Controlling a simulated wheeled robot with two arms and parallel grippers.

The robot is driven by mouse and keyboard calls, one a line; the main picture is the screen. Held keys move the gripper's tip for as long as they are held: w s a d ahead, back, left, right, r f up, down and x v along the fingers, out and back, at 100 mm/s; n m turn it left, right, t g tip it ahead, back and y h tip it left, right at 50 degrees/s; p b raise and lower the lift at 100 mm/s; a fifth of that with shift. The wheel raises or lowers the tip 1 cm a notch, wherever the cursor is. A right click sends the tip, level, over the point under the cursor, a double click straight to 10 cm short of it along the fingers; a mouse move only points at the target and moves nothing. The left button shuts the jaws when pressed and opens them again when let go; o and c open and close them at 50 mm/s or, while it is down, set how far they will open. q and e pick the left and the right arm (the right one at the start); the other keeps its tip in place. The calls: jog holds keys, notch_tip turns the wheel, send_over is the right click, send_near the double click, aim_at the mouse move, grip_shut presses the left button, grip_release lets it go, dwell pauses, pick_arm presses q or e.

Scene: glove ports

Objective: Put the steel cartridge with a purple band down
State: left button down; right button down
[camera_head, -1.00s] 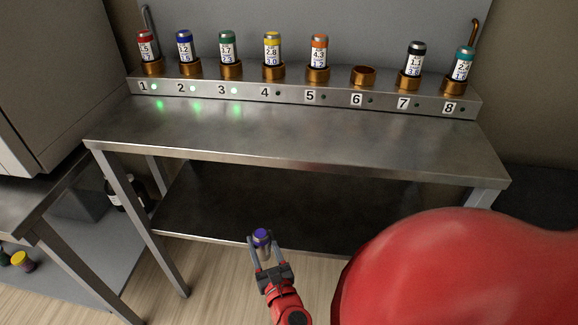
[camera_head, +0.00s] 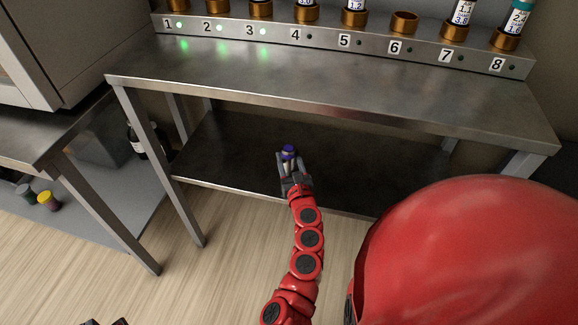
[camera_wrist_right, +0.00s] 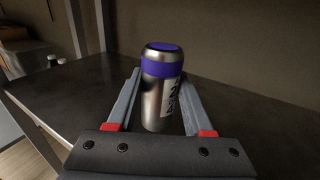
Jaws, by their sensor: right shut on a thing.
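The steel cartridge (camera_head: 288,152) has a purple band and purple top. My right gripper (camera_head: 290,165) is shut on it, above the front part of the dark lower shelf (camera_head: 375,165). In the right wrist view the cartridge (camera_wrist_right: 161,88) is upright between the two grey fingers (camera_wrist_right: 158,103), with a white label on its right side. I cannot tell whether its base touches the shelf. A dark piece at the bottom left edge of the head view looks like part of my left gripper (camera_head: 106,322); its jaws cannot be made out.
The steel bench top (camera_head: 330,95) above the shelf is bare. Its rack (camera_head: 325,36) has numbered sockets; socket 6 (camera_head: 404,22) is empty and lights 1 to 3 glow green. A bench leg (camera_head: 160,165) stands to the left. A side table (camera_head: 40,135) is further left.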

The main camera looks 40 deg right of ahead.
aim_at(291, 171)
jog(key=shift+w+d, duration=0.2)
jog(key=shift+f+b, duration=1.8)
jog(key=shift+f, duration=0.2)
jog(key=shift+c, duration=1.5)
grip_release()
jog(key=shift+r, duration=0.1)
jog(key=shift+r, duration=0.15)
jog(key=v, duration=1.2)
jog(key=shift+p, duration=0.4)
